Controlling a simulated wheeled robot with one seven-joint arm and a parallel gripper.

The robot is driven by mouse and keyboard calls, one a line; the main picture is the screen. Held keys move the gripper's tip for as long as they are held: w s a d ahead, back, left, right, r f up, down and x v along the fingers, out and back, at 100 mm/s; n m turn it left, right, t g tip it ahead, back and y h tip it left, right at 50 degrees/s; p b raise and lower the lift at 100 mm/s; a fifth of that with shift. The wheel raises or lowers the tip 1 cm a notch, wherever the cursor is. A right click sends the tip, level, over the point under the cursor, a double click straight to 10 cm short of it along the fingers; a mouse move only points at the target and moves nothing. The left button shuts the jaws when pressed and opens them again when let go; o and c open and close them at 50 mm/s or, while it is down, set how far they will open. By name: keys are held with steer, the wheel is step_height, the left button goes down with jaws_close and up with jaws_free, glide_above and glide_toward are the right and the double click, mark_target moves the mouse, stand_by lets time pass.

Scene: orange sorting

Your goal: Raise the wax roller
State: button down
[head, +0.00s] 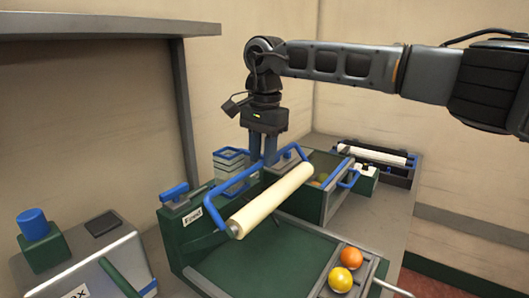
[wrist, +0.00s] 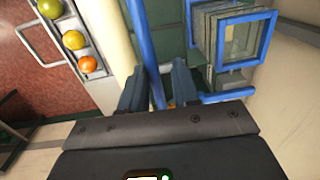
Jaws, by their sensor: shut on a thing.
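The wax roller (head: 272,199) is a long cream cylinder in a blue handle frame (head: 222,187), lying slantwise above the green sorting machine (head: 205,250). Its cream side also shows in the wrist view (wrist: 112,35). My gripper (head: 264,160) points down at the far part of the blue frame. In the wrist view, my gripper's fingers (wrist: 155,88) are on either side of a blue bar (wrist: 143,45) of that frame, shut on it. The exact contact at the fingertips is partly hidden. I cannot tell whether the roller touches the machine beneath.
An orange fruit (head: 351,257) and a yellow one (head: 341,280) sit in a side channel; the wrist view shows several fruits there. A blue-edged clear stack (head: 229,165) stands close left of my gripper. Another white roller unit (head: 372,155) is behind right. A grey shelf (head: 100,27) overhangs left.

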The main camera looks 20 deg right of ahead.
steer(key=shift+w+a+r, duration=0.3)
steer(key=shift+w+a, duration=0.05)
steer(key=shift+a, duration=0.1)
steer(key=c, duration=1.2)
jaws_free()
steer(key=shift+c, duration=0.2)
steer(key=shift+o, duration=0.6)
steer(key=shift+w+a, duration=0.1)
steer(key=shift+w, duration=0.05)
steer(key=shift+r, duration=0.1)
step_height(320, 180, up, 7)
steer(key=b, duration=0.1)
steer(key=shift+s+d, duration=0.4)
